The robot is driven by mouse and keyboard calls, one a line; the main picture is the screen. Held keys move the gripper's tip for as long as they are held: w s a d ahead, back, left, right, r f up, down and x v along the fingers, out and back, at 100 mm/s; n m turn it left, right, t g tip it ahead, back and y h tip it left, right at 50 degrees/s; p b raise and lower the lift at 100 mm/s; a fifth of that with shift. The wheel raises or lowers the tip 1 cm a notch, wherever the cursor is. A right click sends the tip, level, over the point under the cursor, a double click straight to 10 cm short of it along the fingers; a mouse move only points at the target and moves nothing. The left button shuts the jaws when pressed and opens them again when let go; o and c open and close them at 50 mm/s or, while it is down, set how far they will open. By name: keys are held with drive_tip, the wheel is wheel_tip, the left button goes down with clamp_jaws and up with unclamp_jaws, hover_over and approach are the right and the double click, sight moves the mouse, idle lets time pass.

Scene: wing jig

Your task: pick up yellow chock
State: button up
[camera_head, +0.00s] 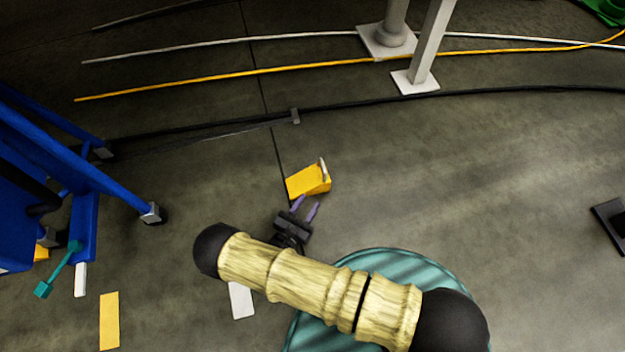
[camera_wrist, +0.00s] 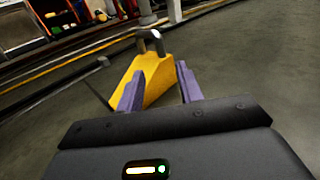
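The yellow chock (camera_head: 306,181) sits on the grey floor, a wedge with a pale handle at its upper right end. In the wrist view the yellow chock (camera_wrist: 155,76) is just ahead, with the handle arching over its far top. My gripper (camera_head: 305,208) has two purple fingers, spread apart and pointing at the near side of the chock. In the wrist view my gripper (camera_wrist: 160,90) is open, with the chock showing between and beyond the fingertips. I cannot tell whether the fingers touch it.
A blue frame (camera_head: 75,170) stands at the left, with a teal tool (camera_head: 58,270) by it. Black, yellow (camera_head: 235,75) and white cables cross the floor behind the chock. White posts (camera_head: 425,55) stand at the back. The floor right of the chock is clear.

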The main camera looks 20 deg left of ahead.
sight(323, 179)
drive_tip(key=x, duration=0.5)
drive_tip(key=shift+w+d+b, duration=0.1)
drive_tip(key=shift+w+b, duration=0.15)
drive_tip(key=shift+b, duration=0.1)
drive_tip(key=shift+w+d, duration=0.1)
drive_tip(key=shift+w, duration=0.1)
drive_tip(key=b+x, duration=0.1)
drive_tip(key=x, duration=0.4)
drive_tip(key=shift+r, duration=0.2)
clamp_jaws()
drive_tip(key=shift+r, duration=0.1)
idle(1.1)
